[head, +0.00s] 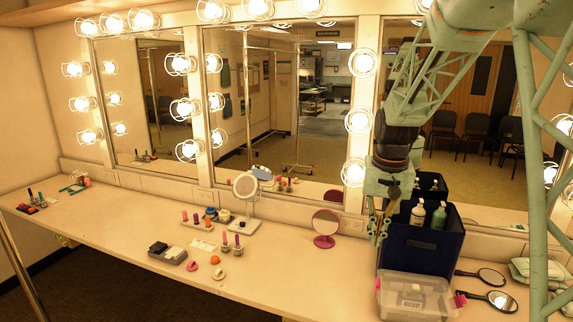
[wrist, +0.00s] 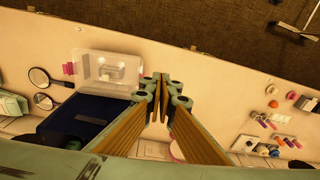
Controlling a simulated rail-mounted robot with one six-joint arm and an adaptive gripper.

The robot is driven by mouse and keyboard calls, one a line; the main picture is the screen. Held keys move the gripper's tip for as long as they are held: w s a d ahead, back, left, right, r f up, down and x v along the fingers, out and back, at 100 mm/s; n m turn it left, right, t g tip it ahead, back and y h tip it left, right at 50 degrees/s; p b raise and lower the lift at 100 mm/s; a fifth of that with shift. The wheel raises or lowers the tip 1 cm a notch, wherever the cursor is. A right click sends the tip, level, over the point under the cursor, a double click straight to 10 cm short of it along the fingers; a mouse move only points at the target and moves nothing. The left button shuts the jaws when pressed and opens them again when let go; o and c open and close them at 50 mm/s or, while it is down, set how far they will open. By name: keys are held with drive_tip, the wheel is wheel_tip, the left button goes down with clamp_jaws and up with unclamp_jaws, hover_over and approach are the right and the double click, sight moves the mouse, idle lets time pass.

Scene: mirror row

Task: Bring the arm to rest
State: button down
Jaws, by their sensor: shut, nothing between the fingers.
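My arm is pale green lattice and comes in from the upper right in the head view. My gripper (head: 378,232) hangs down just left of the dark blue bin, above the counter (head: 290,255). In the wrist view my gripper (wrist: 161,85) shows its two fingers close together with nothing between them. It is shut and empty. Whether it touches the bin cannot be told.
The blue bin (head: 412,250) holds bottles. A clear lidded box (head: 415,297) stands before it, with hand mirrors (head: 492,300) to the right. A round pink mirror (head: 325,228) stands left of my gripper. Bulb-lined mirrors (head: 270,110) back the counter.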

drive_tip(key=s+a+r+b, duration=0.1)
drive_tip(key=s+a+r, duration=0.1)
drive_tip(key=s+r, duration=0.8)
drive_tip(key=s+a+n+t+b, duration=0.1)
drive_tip(key=s+b, duration=0.1)
drive_tip(key=s, duration=1.5)
drive_tip(key=s+a+r+n+t+b, duration=0.1)
drive_tip(key=s, duration=1.7)
drive_tip(key=shift+a+r+n+t+b, duration=0.2)
drive_tip(key=shift+a+n+t+b, duration=0.2)
